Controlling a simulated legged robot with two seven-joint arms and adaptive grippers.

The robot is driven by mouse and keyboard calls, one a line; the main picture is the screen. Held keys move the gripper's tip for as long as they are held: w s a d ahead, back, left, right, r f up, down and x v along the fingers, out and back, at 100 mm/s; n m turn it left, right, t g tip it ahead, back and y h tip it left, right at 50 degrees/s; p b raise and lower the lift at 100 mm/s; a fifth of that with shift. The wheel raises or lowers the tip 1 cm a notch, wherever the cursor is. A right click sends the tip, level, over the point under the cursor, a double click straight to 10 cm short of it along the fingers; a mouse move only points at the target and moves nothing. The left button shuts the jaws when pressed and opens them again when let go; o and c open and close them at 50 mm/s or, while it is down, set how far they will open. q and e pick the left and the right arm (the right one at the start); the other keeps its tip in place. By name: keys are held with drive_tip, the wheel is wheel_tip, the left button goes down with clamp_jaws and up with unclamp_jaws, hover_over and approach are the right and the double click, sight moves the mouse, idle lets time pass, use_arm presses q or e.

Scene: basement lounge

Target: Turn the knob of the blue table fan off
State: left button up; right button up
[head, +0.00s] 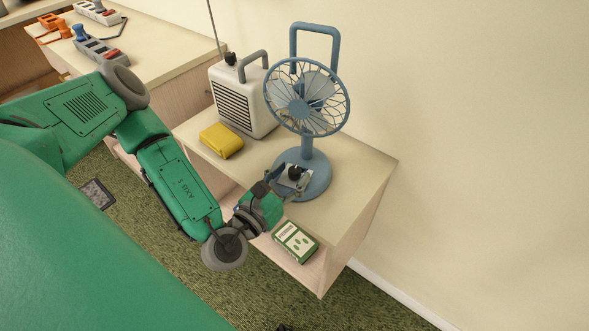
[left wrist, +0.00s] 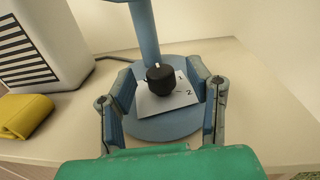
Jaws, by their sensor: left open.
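The blue table fan (head: 306,108) stands upright on the cabinet top, its round base toward the front edge. Its black knob (head: 295,172) sits on a light plate on the base. The knob also shows in the left wrist view (left wrist: 160,78), with a white mark at its top and a "2" on the plate to its lower right. My left gripper (head: 284,184) is at the front of the fan base. In the left wrist view its open fingers (left wrist: 165,100) stand on either side of the knob, apart from it. My right gripper is not in view.
A green and white box (head: 295,242) lies on the shelf below. The cabinet top (head: 360,165) is clear right of the fan.

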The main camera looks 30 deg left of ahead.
use_arm(q)
drive_tip(key=s, duration=1)
drive_tip(key=shift+s, duration=0.2)
